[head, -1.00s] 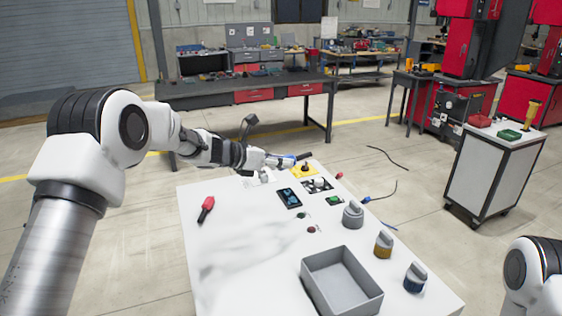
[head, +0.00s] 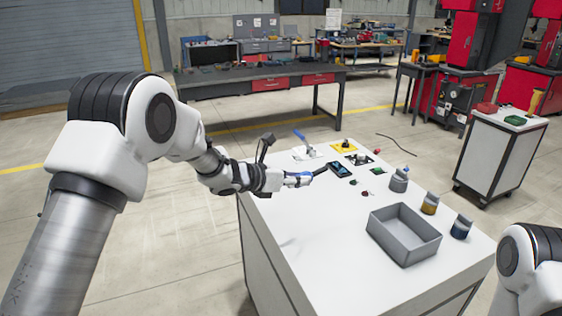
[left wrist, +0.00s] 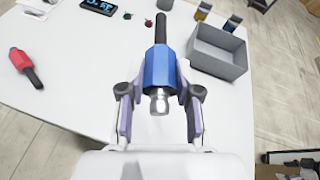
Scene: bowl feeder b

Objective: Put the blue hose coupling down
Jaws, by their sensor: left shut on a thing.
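The blue hose coupling (left wrist: 160,68) has a blue body, a black hose end and a silver metal tip. My left gripper (left wrist: 158,92) is shut on its blue body, with one finger on each side. In the head view the left gripper (head: 302,179) is over the left part of the white table (head: 330,235), with the black end pointing right. The gap to the table top is hard to judge. A red coupling with a black end (left wrist: 25,67) lies on the table in the left wrist view. My right gripper is out of view; only part of that arm shows.
A grey bin (head: 404,235) stands at the table's right, with several capped jars such as the amber one (head: 429,204) near it. A dark display (head: 340,170), a yellow plate (head: 345,146) and a blue-levered fitting (head: 302,141) are farther back. The front left table top is bare.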

